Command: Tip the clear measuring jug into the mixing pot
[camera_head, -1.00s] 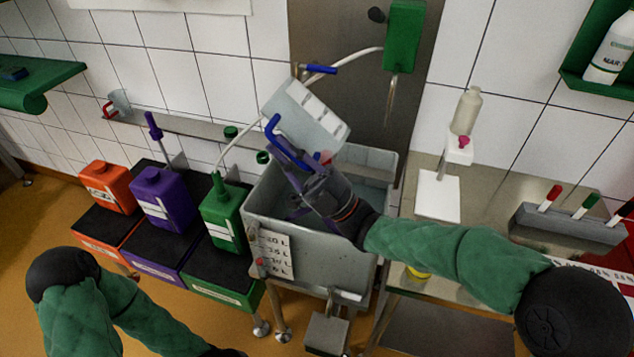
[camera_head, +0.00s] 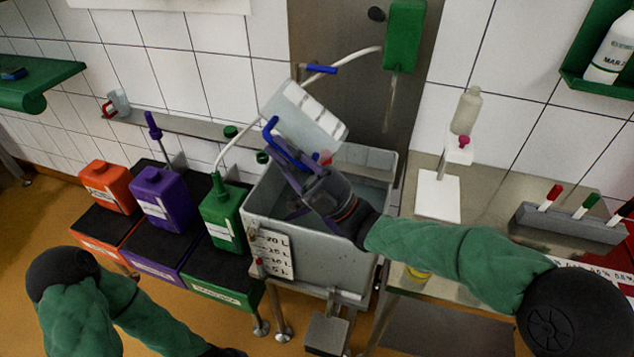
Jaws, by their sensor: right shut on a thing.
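The clear measuring jug (camera_head: 306,119) is tilted above the grey metal basin (camera_head: 262,202), which stands where the mixing pot would be and has a litre scale on its front. The jug has a blue handle and white label patches. My right gripper (camera_head: 300,168) is shut on the blue handle and reaches over the basin from the right. I cannot tell whether liquid is leaving the jug. My left arm (camera_head: 95,300) shows at the lower left, but its gripper is out of view.
Orange (camera_head: 108,186), purple (camera_head: 163,197) and green (camera_head: 222,214) canisters stand left of the basin. A second jug with a red handle (camera_head: 117,103) is on the wall shelf. A pump bottle (camera_head: 466,112) and a marker holder (camera_head: 568,228) are on the right.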

